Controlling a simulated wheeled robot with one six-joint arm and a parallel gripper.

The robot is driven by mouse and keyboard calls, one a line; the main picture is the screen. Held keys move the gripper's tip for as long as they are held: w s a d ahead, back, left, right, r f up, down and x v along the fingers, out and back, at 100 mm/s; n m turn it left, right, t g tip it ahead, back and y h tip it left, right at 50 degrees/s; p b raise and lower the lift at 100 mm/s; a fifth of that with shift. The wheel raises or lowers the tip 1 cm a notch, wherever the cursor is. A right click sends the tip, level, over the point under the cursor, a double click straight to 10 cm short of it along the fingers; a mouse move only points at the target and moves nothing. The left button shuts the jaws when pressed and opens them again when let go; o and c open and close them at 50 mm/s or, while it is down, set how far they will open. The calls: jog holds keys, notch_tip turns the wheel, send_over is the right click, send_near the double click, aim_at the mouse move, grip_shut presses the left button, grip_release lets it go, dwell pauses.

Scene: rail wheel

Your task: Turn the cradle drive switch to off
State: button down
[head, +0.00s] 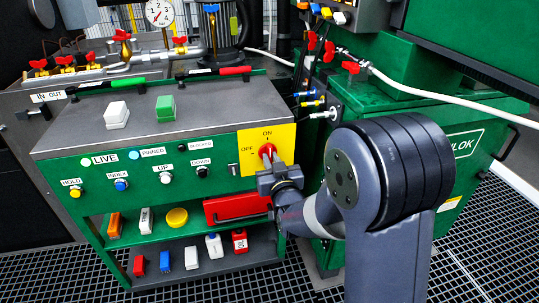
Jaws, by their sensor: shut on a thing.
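The cradle drive switch is a red rotary handle (266,150) on a yellow plate (250,158) at the right end of the green console front. The plate reads ON at the top and OFF at the left. The red handle looks roughly upright, near the ON mark, but its lower part is hidden by my gripper. My gripper (268,165) is at the switch, shut on the red handle, coming from the lower right. The fingertips are small and partly hidden in this view.
The console (150,130) carries a LIVE lamp (86,162) and several push buttons left of the switch. Below are shelves with a red case (235,208) and small coloured items. Valves and a gauge (159,12) are behind.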

jog(key=shift+n+b, duration=1.2)
jog(key=shift+n, duration=1)
jog(key=n+b, duration=0.2)
jog(key=n, duration=0.2)
jog(key=shift+n, duration=0.3)
